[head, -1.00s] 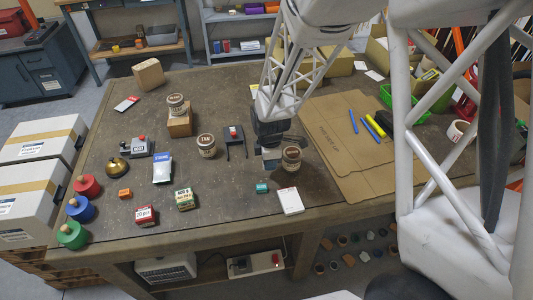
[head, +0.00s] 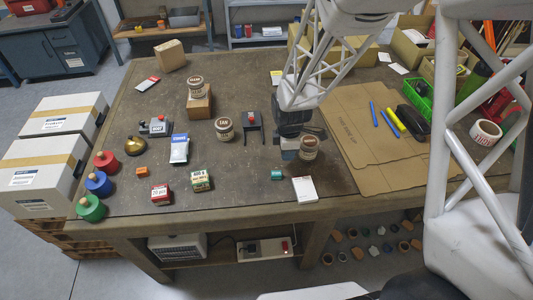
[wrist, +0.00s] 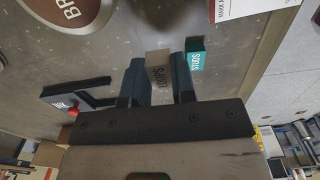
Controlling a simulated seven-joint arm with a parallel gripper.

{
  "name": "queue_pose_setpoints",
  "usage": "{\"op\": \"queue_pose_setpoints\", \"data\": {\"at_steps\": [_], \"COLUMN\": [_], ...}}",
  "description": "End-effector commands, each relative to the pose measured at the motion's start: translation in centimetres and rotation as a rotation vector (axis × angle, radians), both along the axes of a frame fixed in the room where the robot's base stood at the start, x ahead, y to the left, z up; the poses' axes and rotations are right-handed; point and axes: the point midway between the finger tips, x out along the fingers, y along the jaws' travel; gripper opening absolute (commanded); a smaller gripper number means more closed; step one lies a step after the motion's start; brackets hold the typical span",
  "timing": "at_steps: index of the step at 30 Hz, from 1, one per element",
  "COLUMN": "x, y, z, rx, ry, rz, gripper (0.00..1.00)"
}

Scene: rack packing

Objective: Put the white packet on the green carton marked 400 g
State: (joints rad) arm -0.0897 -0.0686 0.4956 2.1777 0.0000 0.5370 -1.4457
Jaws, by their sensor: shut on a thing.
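A white packet with a blue label (head: 180,149) lies on the table left of centre in the head view. The green carton (head: 201,181), marked 400 g, stands in front of it, slightly right, with nothing on top. My gripper (head: 290,148) is low over the table, right of both and apart from them. In the wrist view, its fingers (wrist: 158,80) are shut on a small grey-beige box (wrist: 158,62) with dark lettering, partly hidden by the fingers. Whether this box touches the table I cannot tell. The white packet and green carton are not seen in the wrist view.
A brown-labelled jar (head: 309,148) stands close to my gripper's right. A teal box (head: 277,174) and a white flat box (head: 304,190) lie in front. A black stand (head: 252,125) and a jar (head: 224,129) stand left. A red carton (head: 161,194) is beside the green carton.

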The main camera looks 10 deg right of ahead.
Motion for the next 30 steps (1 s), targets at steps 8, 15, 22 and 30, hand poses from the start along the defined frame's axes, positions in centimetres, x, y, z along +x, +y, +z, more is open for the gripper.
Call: {"op": "queue_pose_setpoints", "data": {"at_steps": [8, 15, 22, 30], "x": [-0.1, -1.1, -2.9, -5.9], "y": [0.3, 2.1, 5.3, 9.4], "z": [0.1, 0.5, 1.2, 2.1], "rx": [0.000, 0.000, 0.000, 0.000], "ry": [0.000, 0.000, -0.002, -0.002], "rz": [0.014, 0.099, 0.261, 0.486], "gripper": [0.02, 0.02, 0.02, 0.02]}}
